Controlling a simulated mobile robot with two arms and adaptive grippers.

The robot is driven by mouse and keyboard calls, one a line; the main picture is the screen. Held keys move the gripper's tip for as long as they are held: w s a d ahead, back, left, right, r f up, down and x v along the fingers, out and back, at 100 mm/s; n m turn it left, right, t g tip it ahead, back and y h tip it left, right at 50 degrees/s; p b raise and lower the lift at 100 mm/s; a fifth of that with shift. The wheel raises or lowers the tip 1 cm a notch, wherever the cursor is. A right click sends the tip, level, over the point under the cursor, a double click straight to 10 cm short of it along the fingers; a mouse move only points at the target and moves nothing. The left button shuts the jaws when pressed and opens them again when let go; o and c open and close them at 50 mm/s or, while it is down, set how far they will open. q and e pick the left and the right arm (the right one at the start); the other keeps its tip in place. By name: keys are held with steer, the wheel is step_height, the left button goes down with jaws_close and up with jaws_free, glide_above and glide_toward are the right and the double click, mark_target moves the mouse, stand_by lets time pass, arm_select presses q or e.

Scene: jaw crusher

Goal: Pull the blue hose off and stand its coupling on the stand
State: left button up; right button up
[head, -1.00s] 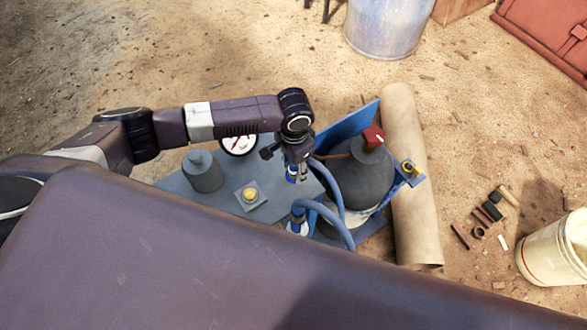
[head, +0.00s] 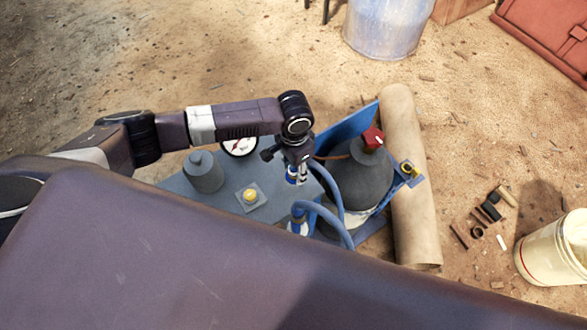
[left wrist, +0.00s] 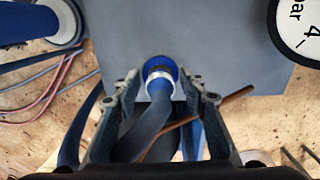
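The blue hose (head: 330,186) loops down from a blue-and-silver coupling (head: 296,179) above the grey panel (head: 222,201). In the left wrist view, the coupling (left wrist: 160,75) sits against the panel, with the hose (left wrist: 153,126) running back between my fingers. My left gripper (head: 297,163) is over the coupling. In the left wrist view its fingers (left wrist: 160,88) are apart on either side, with gaps showing; it looks open. A second blue hose fitting (head: 298,226) with a white lower part is nearer. I cannot tell which part is the stand. My right gripper is not in view.
A dial gauge (head: 240,144), a grey knobbed cylinder (head: 203,172) and a yellow button (head: 250,195) are on the panel. A dark grey bottle (head: 360,184) with a red top stands right of the gripper, beside a tan roll (head: 408,200).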

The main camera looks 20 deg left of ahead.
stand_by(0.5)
arm_select(q)
steer(key=shift+p, duration=0.5)
steer(key=shift+c, duration=0.2)
jaws_close()
steer(key=shift+r+p, duration=3)
steer(key=shift+p, duration=0.3)
steer(key=shift+a+f, duration=0.1)
